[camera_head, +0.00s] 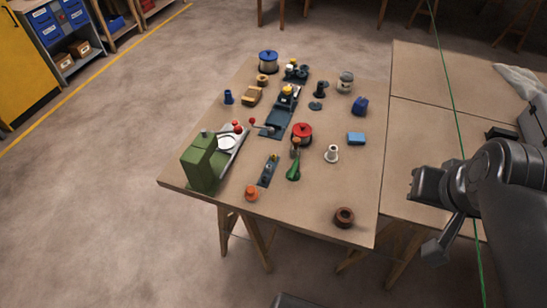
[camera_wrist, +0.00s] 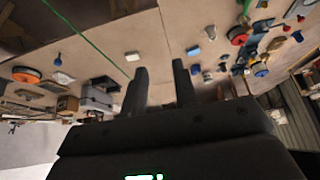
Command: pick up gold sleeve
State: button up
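A small gold-tan ring-shaped piece (camera_head: 262,80) stands near the back left of the table, just in front of the blue spool; it looks like the gold sleeve, but it is too small to be sure. A darker brown ring (camera_head: 344,217) lies alone near the front right corner. A white flanged sleeve (camera_head: 332,153) stands upright right of the red spool. My gripper (camera_wrist: 160,65) shows two separated dark fingers in the wrist view with nothing between them. It is well away from the gold-tan piece. In the head view my arm is at the right, over the neighbouring table.
The table (camera_head: 310,200) is crowded on its left half: a green machine (camera_head: 198,165), a red spool (camera_head: 302,132), a blue spool (camera_head: 268,62), an orange piece (camera_head: 251,193) and a yellow-tan box (camera_head: 252,96). The front right is mostly bare. A green line (camera_head: 456,120) crosses near my arm.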

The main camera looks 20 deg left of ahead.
jog(key=shift+o, duration=1.4)
